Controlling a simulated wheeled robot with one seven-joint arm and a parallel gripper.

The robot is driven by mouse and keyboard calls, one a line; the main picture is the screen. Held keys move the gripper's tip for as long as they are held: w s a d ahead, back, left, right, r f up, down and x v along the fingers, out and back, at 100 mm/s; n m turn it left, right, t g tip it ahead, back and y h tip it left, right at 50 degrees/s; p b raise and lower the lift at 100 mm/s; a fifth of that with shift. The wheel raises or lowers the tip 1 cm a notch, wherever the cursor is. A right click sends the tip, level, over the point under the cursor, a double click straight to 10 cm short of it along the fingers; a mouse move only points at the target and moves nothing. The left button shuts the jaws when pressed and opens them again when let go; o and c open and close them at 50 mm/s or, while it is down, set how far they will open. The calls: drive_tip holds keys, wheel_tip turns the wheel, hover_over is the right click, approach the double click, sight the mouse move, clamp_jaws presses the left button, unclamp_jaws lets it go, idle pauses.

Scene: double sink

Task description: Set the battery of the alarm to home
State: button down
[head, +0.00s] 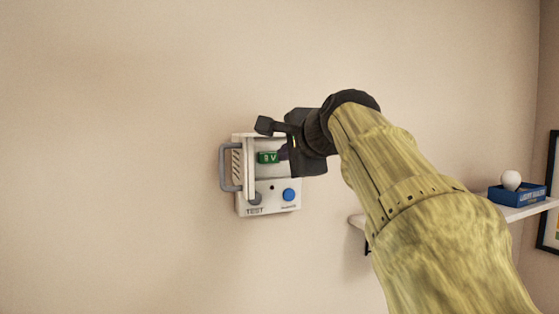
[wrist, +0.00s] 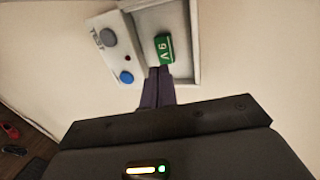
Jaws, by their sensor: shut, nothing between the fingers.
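The white alarm (head: 267,206) is fixed to the wall, with its battery door (head: 236,168) swung open to the left on the head view. A green battery (head: 268,157) marked 9 V lies in the open compartment. In the wrist view the battery (wrist: 164,49) sits within the compartment of the alarm (wrist: 108,72), and I cannot tell whether it is fully seated. My gripper (wrist: 160,76) is shut and empty, its fingertips right at the near end of the battery, seemingly touching it. In the head view my gripper (head: 284,152) comes in from the right.
A grey TEST button (head: 255,199) and a blue button (head: 289,195) are on the alarm's lower front. A shelf (head: 528,208) at the right bears a blue box (head: 516,197) with a white ball-like bulb. The wall left of the alarm is clear.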

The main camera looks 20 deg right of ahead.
drive_tip(key=b+v, duration=0.2)
drive_tip(key=v, duration=0.6)
drive_tip(key=shift+s, duration=0.15)
drive_tip(key=shift+r, duration=0.15)
drive_tip(key=w+a+f+n+g+b, duration=0.1)
drive_tip(key=w+f+n+g+b, duration=0.25)
drive_tip(key=f, duration=1.45)
drive_tip(key=w+a+f+n+g+b, duration=0.1)
drive_tip(key=w+f+n+g+b, duration=0.2)
drive_tip(key=f, duration=1.5)
drive_tip(key=s+a+f+n+g+b, duration=0.1)
drive_tip(key=s+a+f+n, duration=0.1)
drive_tip(key=f, duration=0.9)
drive_tip(key=s+a+f+n+g+b, duration=0.1)
drive_tip(key=s+f+n, duration=0.4)
drive_tip(key=f, duration=0.6)
drive_tip(key=s+a+f+n+g+b, duration=0.2)
drive_tip(key=s+f, duration=0.5)
drive_tip(key=f, duration=0.4)
drive_tip(key=a+n+g, duration=0.1)
drive_tip(key=a+n, duration=0.1)
drive_tip(key=a, duration=0.1)
